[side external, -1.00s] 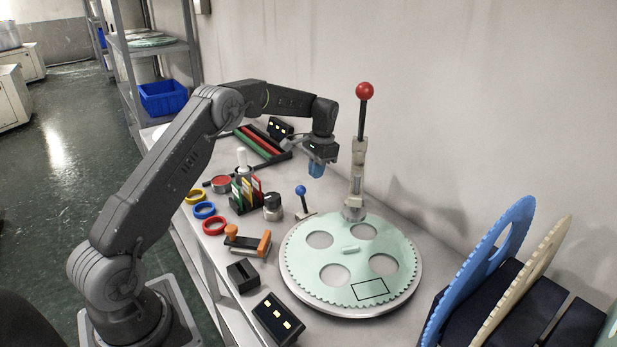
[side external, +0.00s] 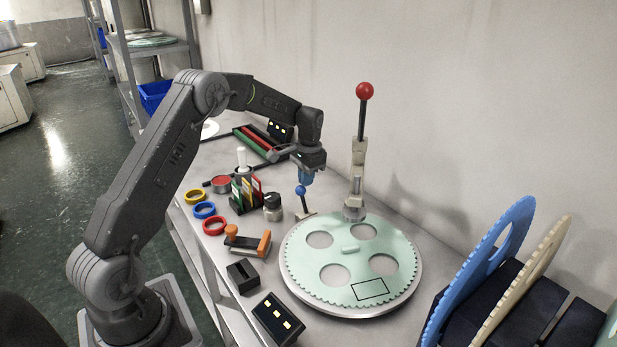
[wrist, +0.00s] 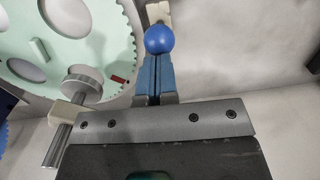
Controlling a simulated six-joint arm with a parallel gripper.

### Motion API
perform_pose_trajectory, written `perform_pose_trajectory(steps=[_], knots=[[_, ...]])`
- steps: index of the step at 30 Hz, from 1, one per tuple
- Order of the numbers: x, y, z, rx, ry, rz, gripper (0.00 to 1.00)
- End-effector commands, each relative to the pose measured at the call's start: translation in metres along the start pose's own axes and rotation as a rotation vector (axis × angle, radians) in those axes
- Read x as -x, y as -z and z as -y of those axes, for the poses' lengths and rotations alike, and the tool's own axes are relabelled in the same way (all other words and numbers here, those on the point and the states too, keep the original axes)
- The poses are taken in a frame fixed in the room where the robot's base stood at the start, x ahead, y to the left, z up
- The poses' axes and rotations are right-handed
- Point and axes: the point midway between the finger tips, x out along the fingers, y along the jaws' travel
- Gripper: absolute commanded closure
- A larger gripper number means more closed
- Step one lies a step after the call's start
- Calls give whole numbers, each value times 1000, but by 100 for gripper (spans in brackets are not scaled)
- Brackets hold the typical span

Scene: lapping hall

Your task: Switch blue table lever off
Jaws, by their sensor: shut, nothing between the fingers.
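The blue table lever (side external: 300,190) has a blue ball on a short dark stem and a small pale base, behind the round pale-green plate. Its stem leans slightly left in the side view. My gripper (side external: 306,181) has its blue fingers pointing down, right beside the ball. In the wrist view, the lever's blue ball (wrist: 159,39) appears just past the tips of my shut, empty gripper (wrist: 154,60). I cannot tell whether the fingers touch the ball. The lever's stem is hidden behind the ball there.
A tall red-ball lever (side external: 363,92) stands right of my gripper, near the wall. The pale-green toothed plate (side external: 320,272) lies in front. A small jar (side external: 273,208), a card holder (side external: 246,196) and an orange-handled tool (side external: 248,242) sit to the left.

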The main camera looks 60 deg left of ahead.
Motion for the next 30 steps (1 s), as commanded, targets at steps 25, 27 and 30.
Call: perform_pose_trajectory(steps=[25,27,30], knots=[[-4,-21,-1,3,1,-70,100],[-4,-21,-1,3,0,-69,100],[-4,-21,-1,3,0,-69,100]])
